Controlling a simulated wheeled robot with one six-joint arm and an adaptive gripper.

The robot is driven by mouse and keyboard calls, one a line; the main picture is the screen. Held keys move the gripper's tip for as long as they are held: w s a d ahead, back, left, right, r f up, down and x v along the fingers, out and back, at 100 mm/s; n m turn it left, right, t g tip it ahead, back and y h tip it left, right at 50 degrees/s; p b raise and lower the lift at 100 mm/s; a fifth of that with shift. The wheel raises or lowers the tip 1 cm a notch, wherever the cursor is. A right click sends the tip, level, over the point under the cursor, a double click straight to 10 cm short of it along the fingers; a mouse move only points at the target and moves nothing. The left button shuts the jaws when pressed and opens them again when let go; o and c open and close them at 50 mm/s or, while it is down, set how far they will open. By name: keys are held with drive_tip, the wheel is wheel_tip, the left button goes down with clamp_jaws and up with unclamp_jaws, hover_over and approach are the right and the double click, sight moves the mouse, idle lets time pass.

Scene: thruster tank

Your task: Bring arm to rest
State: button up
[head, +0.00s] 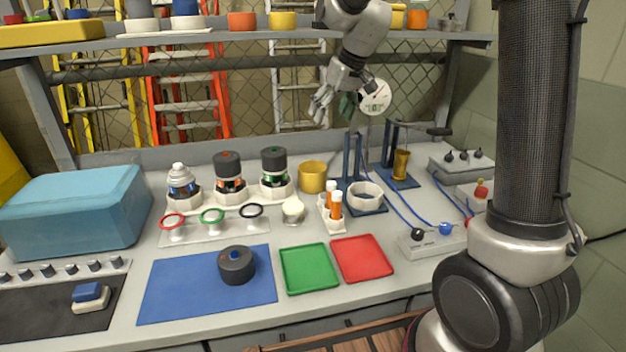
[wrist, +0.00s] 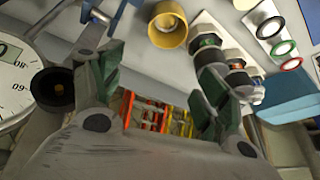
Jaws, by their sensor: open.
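My gripper (head: 333,101) hangs in the air above the back of the workbench, in front of the mesh fence and below the upper shelf. In the wrist view my gripper (wrist: 158,82) has its two fingers spread wide apart, with nothing between them. It is open and empty. My arm rises at the right of the head view and reaches in from the top. The round white dial gauge (head: 375,97) is just right of the gripper in the head view; whether they touch cannot be told.
The bench holds a blue box (head: 75,210), several bottles, a yellow cup (head: 313,177), blue stands (head: 352,160), a green tray (head: 309,281), a red tray (head: 375,265) and a blue mat (head: 175,285) with a black round part (head: 236,268). The shelf (head: 250,42) runs close to the arm.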

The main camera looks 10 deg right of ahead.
drive_tip(key=s+d+r+m+h, duration=0.1)
drive_tip(key=s+d+r, duration=0.25)
drive_tip(key=s, duration=0.65)
drive_tip(key=s+d+r+m, duration=0.1)
drive_tip(key=s+d+r, duration=0.1)
drive_tip(key=s+d, duration=0.5)
drive_tip(key=s+d+f, duration=0.1)
drive_tip(key=s+f, duration=0.1)
drive_tip(key=s, duration=0.6)
drive_tip(key=s+d+f+m+h, duration=0.1)
drive_tip(key=s+f, duration=0.1)
drive_tip(key=s, duration=0.7)
drive_tip(key=shift+f+m, duration=0.3)
drive_tip(key=shift+f, duration=0.05)
